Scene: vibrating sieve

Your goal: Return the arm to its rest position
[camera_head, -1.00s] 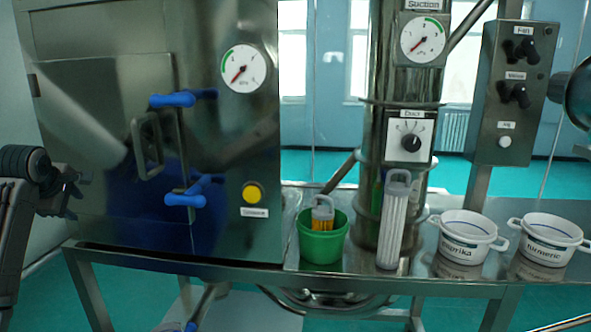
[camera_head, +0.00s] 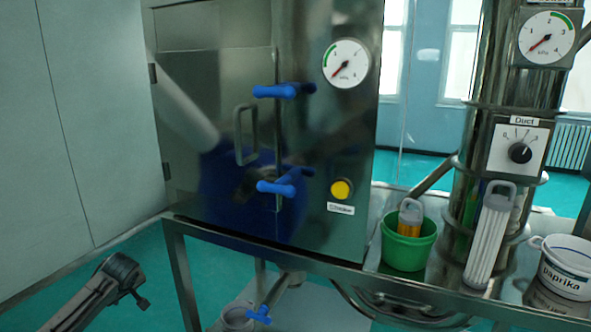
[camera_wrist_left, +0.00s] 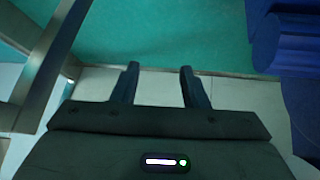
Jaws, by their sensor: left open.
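My left arm (camera_head: 100,292) comes in at the bottom left of the head view, low over the floor and apart from the steel cabinet. Its gripper cannot be made out clearly there. In the left wrist view my left gripper (camera_wrist_left: 160,84) is open, with two dark fingers apart and nothing between them. Floor shows beyond the fingertips. My right arm and gripper are in neither view.
The steel cabinet (camera_head: 330,130) has blue latches (camera_head: 278,188) and stands on a metal frame (camera_head: 185,275). A green bucket (camera_head: 408,247), a white filter (camera_head: 488,235) and a paprika pot (camera_head: 566,268) stand right. A blue object (camera_wrist_left: 290,42) lies near the left gripper.

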